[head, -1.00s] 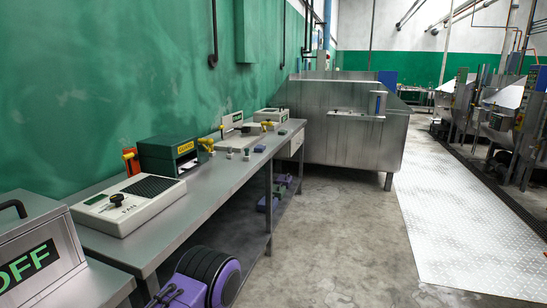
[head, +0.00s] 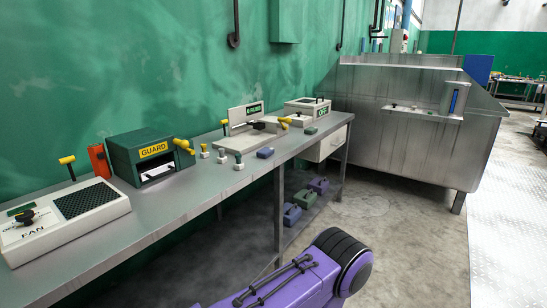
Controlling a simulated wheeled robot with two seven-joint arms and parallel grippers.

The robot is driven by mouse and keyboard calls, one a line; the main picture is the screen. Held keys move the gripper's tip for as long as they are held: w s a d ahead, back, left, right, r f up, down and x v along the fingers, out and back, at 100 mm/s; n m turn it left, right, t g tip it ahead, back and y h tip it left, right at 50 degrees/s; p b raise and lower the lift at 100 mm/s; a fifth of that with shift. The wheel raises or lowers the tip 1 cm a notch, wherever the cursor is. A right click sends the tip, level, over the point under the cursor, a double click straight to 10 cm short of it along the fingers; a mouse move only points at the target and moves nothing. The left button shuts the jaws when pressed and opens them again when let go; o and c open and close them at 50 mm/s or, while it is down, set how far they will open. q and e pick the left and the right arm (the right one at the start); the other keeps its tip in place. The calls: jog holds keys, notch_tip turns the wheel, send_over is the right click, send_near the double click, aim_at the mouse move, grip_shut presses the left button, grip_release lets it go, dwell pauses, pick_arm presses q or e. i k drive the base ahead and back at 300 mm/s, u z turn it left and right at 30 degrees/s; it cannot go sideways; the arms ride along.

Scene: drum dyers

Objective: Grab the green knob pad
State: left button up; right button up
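Several small pieces stand on the grey metal bench. Among them are a small dark green pad (head: 311,131) near the far end and a blue pad (head: 265,153) nearer to me. Three small knobs on pale bases, one of them (head: 238,162), stand left of the blue pad. On the lower shelf lie a green block (head: 305,198), a purple block (head: 319,185) and a blue block (head: 292,214). I cannot tell which green piece is the knob pad. A purple arm link of mine fills the bottom middle; neither gripper shows.
The bench (head: 180,215) runs along the green wall. It carries a FAN box (head: 65,220), a green GUARD box (head: 150,158) and white boxes at the far end. A large steel tank (head: 415,135) stands beyond. The floor (head: 400,240) to the right is clear.

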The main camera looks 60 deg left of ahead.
aim_at(238, 165)
jog(key=u, duration=0.3)
jog(key=i, duration=1.05)
jog(key=u, duration=0.55)
